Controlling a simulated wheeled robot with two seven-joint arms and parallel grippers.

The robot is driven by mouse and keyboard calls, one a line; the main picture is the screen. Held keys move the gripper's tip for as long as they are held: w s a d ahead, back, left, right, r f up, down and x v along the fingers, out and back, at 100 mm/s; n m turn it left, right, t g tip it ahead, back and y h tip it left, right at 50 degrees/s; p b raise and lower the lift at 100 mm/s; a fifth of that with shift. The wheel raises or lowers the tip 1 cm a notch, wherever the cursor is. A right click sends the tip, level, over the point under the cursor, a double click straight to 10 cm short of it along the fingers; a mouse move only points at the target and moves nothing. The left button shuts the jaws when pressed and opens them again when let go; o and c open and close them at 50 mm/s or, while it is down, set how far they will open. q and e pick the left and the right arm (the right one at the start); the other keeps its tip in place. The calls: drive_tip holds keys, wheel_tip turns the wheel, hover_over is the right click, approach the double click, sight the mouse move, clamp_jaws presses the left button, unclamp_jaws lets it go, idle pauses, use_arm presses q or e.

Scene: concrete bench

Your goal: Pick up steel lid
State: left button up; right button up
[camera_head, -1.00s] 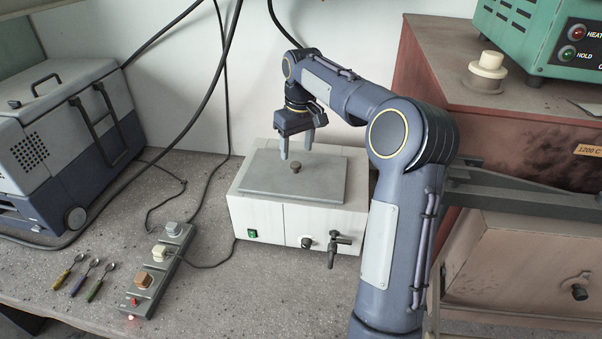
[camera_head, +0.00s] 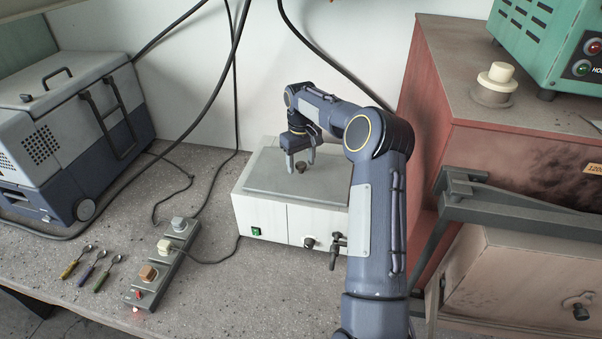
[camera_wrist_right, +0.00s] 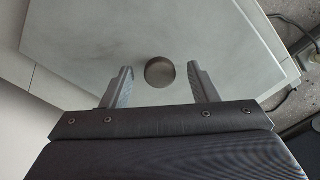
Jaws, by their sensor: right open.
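The steel lid (camera_head: 268,178) is a flat grey plate with a dark round knob (camera_head: 300,166) in its middle. It lies on top of a white box-shaped bath (camera_head: 265,216) with a green switch and a tap on its front. My right gripper (camera_head: 300,168) points down over the knob, jaws open. In the right wrist view the lid (camera_wrist_right: 110,40) fills most of the picture, and the knob (camera_wrist_right: 160,71) shows between and slightly beyond the two finger tips (camera_wrist_right: 160,72), with a gap on each side. My left gripper is not in view.
A power strip (camera_head: 165,262) with plugs and several spoons (camera_head: 91,266) lie on the bench to the left. A grey-blue case (camera_head: 66,140) stands at far left. A red furnace (camera_head: 520,150) with a metal bracket stands right of my arm. Black cables hang behind.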

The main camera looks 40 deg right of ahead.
clamp_jaws()
idle(0.3)
drive_tip(key=shift+r, duration=0.1)
